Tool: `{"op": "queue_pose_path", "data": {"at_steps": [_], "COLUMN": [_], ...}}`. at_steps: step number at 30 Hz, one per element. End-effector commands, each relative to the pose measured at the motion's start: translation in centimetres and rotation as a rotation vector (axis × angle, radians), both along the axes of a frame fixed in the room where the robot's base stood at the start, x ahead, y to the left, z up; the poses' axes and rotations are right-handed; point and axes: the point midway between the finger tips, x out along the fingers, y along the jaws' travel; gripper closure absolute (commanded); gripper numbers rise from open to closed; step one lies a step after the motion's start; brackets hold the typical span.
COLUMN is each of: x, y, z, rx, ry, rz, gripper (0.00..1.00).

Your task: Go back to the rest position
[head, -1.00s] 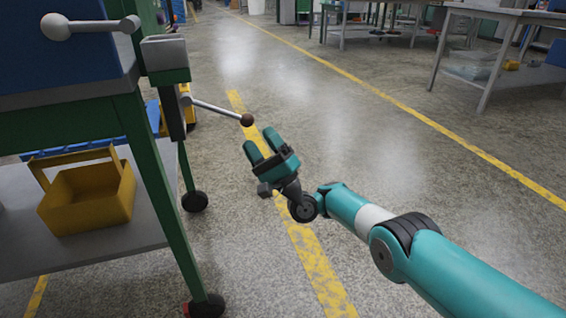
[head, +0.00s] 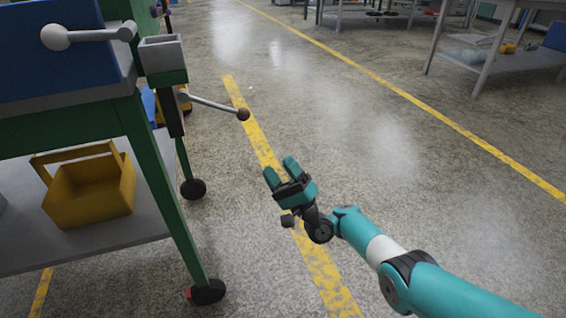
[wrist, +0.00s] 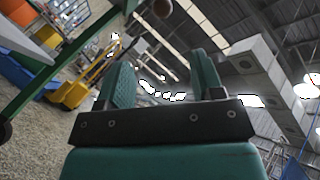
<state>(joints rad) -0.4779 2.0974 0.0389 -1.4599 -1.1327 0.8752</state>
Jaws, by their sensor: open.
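My gripper (head: 281,170) shows in the head view over the floor, right of the green cart and below the tip of the cart's lever. Its two teal fingers are apart with nothing between them. In the wrist view my gripper (wrist: 163,82) also has its fingers spread and empty, pointing up toward the roof. The lever (head: 215,105) is a metal rod with a dark brown ball end, sticking out from the cart's side. My gripper is apart from it.
The green wheeled cart (head: 165,180) stands close on the left, with a yellow bin (head: 92,190) on its lower shelf. A yellow floor line (head: 254,135) runs beneath my gripper. The floor to the right is clear. Tables (head: 478,62) stand at the back right.

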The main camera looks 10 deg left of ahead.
Motion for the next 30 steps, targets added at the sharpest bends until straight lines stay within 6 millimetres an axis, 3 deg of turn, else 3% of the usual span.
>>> {"op": "queue_pose_path", "data": {"at_steps": [5,8,15,19,25,30], "x": [0.2,1.4,6.6,8.1,8.2,5.3], "y": [0.2,1.1,5.0,5.7,4.3,0.7], "z": [0.4,1.9,9.3,13.2,19.4,23.4], "rx": [-0.008,-0.059,-0.384,-0.57,-0.897,-1.175], "ry": [-0.008,-0.038,-0.201,-0.283,-0.408,-0.495], "rz": [-0.003,-0.018,-0.102,-0.133,-0.158,-0.138], "gripper": [0.39,0.39,0.39,0.39,0.39,0.39]}}
